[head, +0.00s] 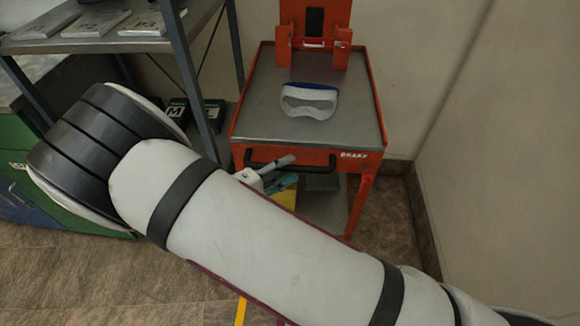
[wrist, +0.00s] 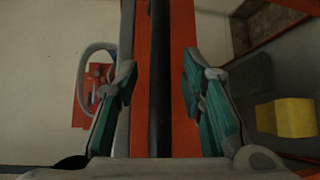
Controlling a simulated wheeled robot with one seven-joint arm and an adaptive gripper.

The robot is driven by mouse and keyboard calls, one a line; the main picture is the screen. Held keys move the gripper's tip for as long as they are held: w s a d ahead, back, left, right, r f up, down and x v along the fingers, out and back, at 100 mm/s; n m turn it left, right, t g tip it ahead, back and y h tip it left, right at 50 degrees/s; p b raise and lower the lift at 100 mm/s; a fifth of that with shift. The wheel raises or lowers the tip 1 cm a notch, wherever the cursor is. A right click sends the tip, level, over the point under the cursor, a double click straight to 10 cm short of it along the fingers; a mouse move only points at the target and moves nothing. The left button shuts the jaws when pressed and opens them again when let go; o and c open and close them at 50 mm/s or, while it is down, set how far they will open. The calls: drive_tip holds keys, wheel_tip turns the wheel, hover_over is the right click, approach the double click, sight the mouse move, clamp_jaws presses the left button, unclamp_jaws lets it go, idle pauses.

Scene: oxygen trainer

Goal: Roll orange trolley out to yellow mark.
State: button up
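The orange trolley (head: 310,90) stands against the back wall, with a grey top and a front panel marked BRAKE. A black handle (head: 255,163) runs along its front panel. My gripper (wrist: 160,66) is open at this handle. In the wrist view, the dark handle bar (wrist: 160,110) runs between the two teal-padded fingers, with a gap on each side. I cannot tell how deep the bar sits between them. In the head view my gripper (head: 287,171) is partly hidden by my arm. A yellow strip (head: 240,312) shows on the floor at the bottom, partly covered by my arm.
Clear-lensed goggles (head: 309,100) lie on the trolley top, in front of an orange upright holder (head: 314,25). A metal shelf (head: 95,42) with flat packs stands close on the left. A bare wall (head: 525,130) is on the right. A yellow block (wrist: 294,117) sits low beneath the trolley.

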drive_tip(key=shift+x, duration=0.85)
clamp_jaws()
